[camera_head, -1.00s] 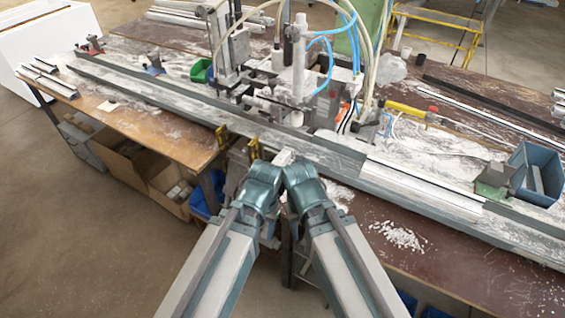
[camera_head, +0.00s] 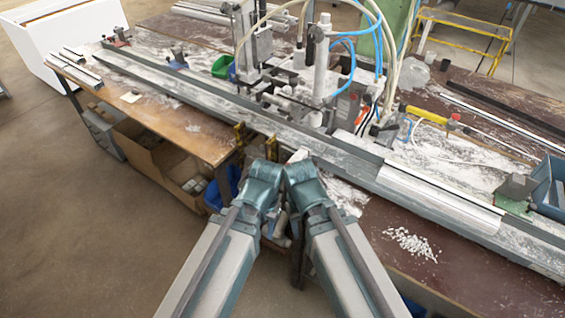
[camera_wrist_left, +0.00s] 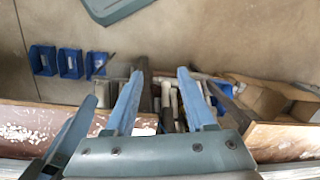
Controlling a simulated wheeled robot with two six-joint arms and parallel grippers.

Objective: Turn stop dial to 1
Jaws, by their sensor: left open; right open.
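I cannot make out a stop dial or its marks in either view. The long grey profile rail (camera_head: 330,153) with a clamp machine (camera_head: 300,85) behind it runs across the bench. My right gripper (camera_head: 299,160) is at the near edge of the rail in the head view, its fingers mostly hidden by its wrist. My left gripper (camera_wrist_left: 159,88) is open and empty in the left wrist view, with its two blue fingers spread above the gap between the table tops. In the head view its fingers are hidden behind its wrist.
A wooden table (camera_head: 170,125) stands left and a dark red bench (camera_head: 440,290) right, with white chips (camera_head: 411,243) on it. Yellow clamps (camera_head: 271,148) stick up at the gap. Cardboard boxes (camera_head: 150,155) are under the table. Open floor lies at front left.

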